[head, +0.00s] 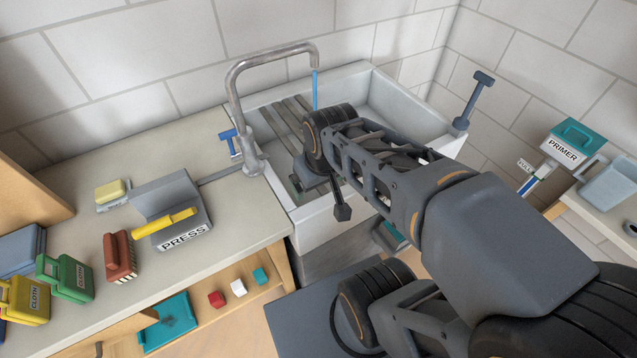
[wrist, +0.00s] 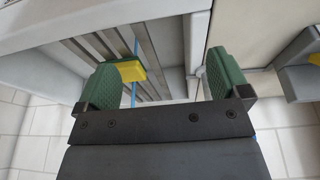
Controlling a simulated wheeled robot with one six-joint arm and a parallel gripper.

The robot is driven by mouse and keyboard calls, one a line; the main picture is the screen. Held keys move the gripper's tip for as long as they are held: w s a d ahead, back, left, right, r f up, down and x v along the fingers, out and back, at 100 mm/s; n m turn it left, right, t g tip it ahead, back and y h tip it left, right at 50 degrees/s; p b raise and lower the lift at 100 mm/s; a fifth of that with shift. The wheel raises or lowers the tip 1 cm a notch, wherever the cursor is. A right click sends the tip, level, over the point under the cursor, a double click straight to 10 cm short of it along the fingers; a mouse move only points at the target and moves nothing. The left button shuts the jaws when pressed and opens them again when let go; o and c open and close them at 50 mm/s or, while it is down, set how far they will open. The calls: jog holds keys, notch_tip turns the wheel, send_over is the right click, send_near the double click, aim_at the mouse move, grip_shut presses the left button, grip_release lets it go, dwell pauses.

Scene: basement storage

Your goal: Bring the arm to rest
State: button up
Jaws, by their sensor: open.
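My arm (head: 380,165) reaches from the lower right over the white sink (head: 410,108), with its wrist above the basin. My gripper (wrist: 168,72) shows in the wrist view with two green fingers spread wide apart. It is open, with nothing held between the fingers. A small yellow piece (wrist: 130,70) shows at the left fingertip; I cannot tell whether it touches it or is part of it. In the head view the fingers are mostly hidden by my wrist. Below the gripper are the slats (wrist: 95,45) of the sink.
The curved tap (head: 236,85) stands close left of my wrist, with a blue stream (head: 315,90) below its spout. A grey press (head: 172,205) with a yellow handle, a red brush (head: 119,257) and cloth boxes stand on the left counter (head: 90,165). A primer box (head: 570,145) is right.

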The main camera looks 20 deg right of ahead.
jog(key=shift+s+a+f+m, duration=0.15)
jog(key=shift+s+f+m, duration=0.15)
jog(key=shift+s+m, duration=0.25)
jog(key=shift+w, duration=0.1)
jog(key=shift+t, duration=0.3)
notch_tip(320, 180, up, 6)
jog(key=p, duration=0.5)
